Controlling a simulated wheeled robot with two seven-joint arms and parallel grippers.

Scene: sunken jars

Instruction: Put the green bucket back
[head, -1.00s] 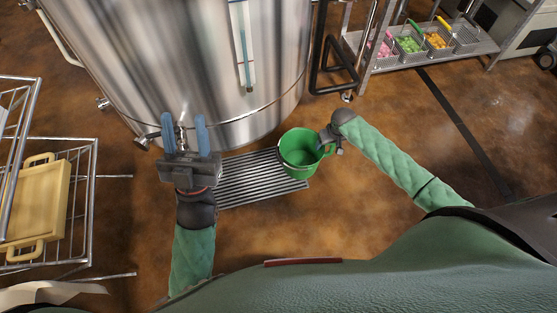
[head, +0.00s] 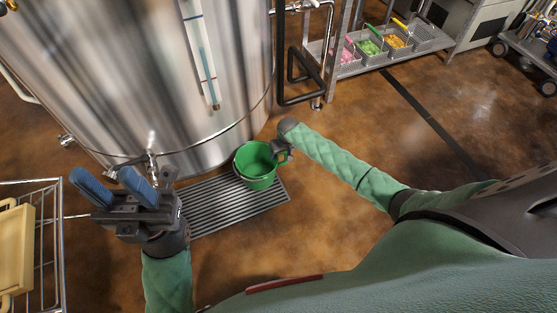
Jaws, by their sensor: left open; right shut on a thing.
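The green bucket (head: 257,169) is upright at the right part of the grey floor grate (head: 232,212), in front of the big steel tank. I cannot tell whether it touches the grate or hangs just above it. My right gripper (head: 279,152) is shut on the bucket at its right rim or handle; the exact grip is partly hidden. My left gripper (head: 115,188), with blue fingers, is open and empty, left of the grate and near the tank's tap.
The steel tank (head: 120,90) fills the upper left. A wire rack (head: 48,240) with a yellow tray (head: 14,250) stands at the left. A low metal shelf (head: 350,68) with baskets of coloured items is at the upper right.

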